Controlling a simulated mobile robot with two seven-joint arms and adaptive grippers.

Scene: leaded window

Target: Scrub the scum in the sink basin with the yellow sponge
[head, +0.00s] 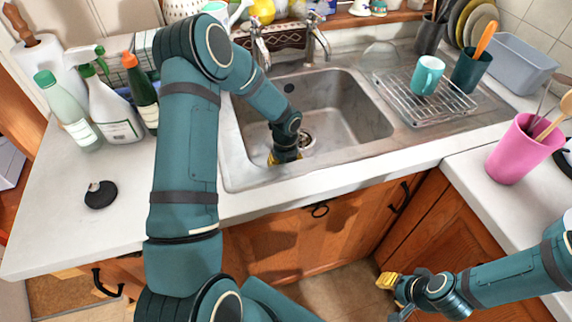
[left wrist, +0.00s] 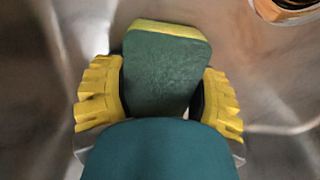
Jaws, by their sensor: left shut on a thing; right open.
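The sink basin (head: 345,110) is grey metal, set in the counter at the centre of the head view. My left gripper (head: 283,157) is down inside it, near the basin's front left part, left of the drain. In the left wrist view the gripper's yellow fingers are shut on the sponge (left wrist: 165,75), which has a dark green face and a yellow layer at its far edge. The basin surface around it is blurred, with brownish tones; I cannot pick out the scum clearly. My right gripper (head: 393,296) is open and empty, low in front of the cabinets.
The drain (head: 306,141) lies just right of the left gripper. Taps (head: 316,38) stand behind the basin. Spray and soap bottles (head: 105,108) stand left, near a black disc (head: 101,194). A wire rack (head: 450,104) with a teal mug (head: 427,75) is right; a pink pot (head: 520,150) stands further right.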

